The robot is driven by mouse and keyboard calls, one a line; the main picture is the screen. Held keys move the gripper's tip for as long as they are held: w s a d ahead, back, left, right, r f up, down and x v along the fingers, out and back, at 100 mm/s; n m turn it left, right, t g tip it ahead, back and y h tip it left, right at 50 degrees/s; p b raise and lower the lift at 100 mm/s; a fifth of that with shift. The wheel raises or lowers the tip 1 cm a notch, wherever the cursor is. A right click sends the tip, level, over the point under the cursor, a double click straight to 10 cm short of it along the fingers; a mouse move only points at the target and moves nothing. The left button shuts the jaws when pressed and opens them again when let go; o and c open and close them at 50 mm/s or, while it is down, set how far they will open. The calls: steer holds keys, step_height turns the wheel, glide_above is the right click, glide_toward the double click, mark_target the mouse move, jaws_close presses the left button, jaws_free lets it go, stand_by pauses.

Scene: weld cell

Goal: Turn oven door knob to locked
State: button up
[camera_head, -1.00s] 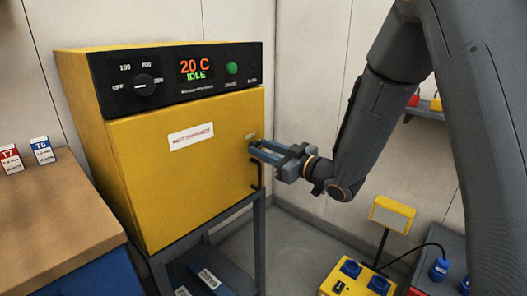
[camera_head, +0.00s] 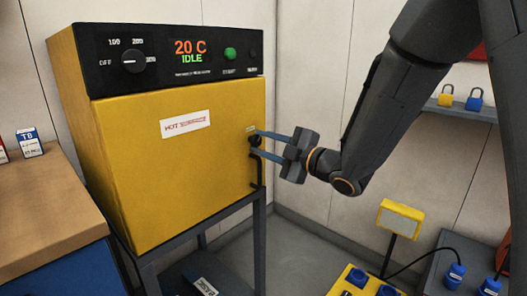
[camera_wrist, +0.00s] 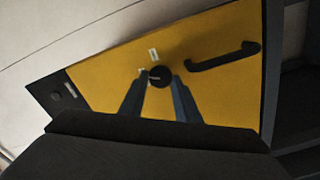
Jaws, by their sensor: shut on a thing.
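The yellow oven (camera_head: 180,170) stands on a grey stand, with its door facing me. The small black door knob (camera_head: 254,141) is near the door's right edge; it also shows in the wrist view (camera_wrist: 160,77). A small pale label (camera_wrist: 153,54) is beside it. My gripper (camera_head: 257,143) reaches in from the right, its two blue-grey fingers on either side of the knob and shut on it. In the head view the fingers lie one above the other. The wrist view shows a faint light line on the knob's face; I cannot read its setting.
The black door handle (camera_wrist: 225,55) is close to the knob. The black control panel (camera_head: 175,60) above reads 20 C IDLE. A wooden-topped bench (camera_head: 45,200) stands at left. A yellow box (camera_head: 400,218) on a post is at lower right. Padlocks (camera_head: 474,99) sit on a shelf.

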steer(key=n+b, duration=0.4)
steer(key=n, duration=0.1)
steer(key=shift+f+b, duration=0.15)
steer(key=shift+b, duration=0.2)
steer(key=shift+n, duration=0.4)
steer(key=o, duration=1)
steer(key=shift+v, duration=3.9)
